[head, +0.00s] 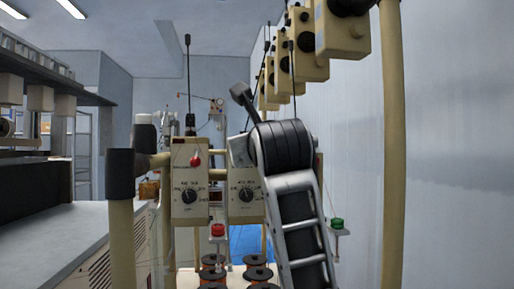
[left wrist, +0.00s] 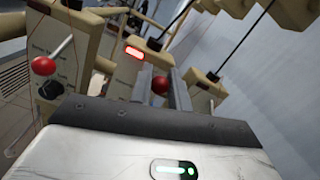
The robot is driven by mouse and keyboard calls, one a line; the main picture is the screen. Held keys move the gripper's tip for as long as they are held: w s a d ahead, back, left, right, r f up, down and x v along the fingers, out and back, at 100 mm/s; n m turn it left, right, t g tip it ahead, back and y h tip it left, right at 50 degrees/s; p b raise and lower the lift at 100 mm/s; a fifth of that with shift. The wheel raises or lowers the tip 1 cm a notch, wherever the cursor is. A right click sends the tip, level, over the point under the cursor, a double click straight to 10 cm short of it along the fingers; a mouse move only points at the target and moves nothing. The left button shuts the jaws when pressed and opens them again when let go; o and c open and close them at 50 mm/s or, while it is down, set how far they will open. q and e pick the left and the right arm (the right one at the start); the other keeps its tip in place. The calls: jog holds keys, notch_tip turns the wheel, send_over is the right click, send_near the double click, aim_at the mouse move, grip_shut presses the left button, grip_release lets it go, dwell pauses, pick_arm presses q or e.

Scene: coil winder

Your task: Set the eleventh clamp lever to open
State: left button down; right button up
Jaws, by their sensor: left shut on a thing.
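Clamp levers with red ball knobs sit on cream boxes. In the left wrist view a red ball knob (left wrist: 160,85) is between the two fingers of my left gripper (left wrist: 161,78), which is shut on it. The box behind it has a lit red panel (left wrist: 134,52). Another lever's red knob (left wrist: 43,65) on a thin pale stem hangs on the box to its left. I cannot read the levers' numbers. My right gripper is out of view.
A row of cream boxes (head: 340,35) hangs at the upper right beside a cream post (head: 391,150). Another post (head: 121,235) stands at the left. Orange-brown spools (head: 258,273), a red cap (head: 217,230) and a green cap (head: 337,223) are below. A grey bench (head: 50,245) is at the left.

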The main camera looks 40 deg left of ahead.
pick_arm(q)
jog(key=shift+w+a+r+g+h, duration=0.1)
jog(key=shift+r+g+h, duration=0.3)
jog(key=shift+g+h, duration=0.25)
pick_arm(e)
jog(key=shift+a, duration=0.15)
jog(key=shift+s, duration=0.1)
pick_arm(q)
jog(key=c, duration=1.4)
grip_release()
jog(key=shift+o, duration=0.2)
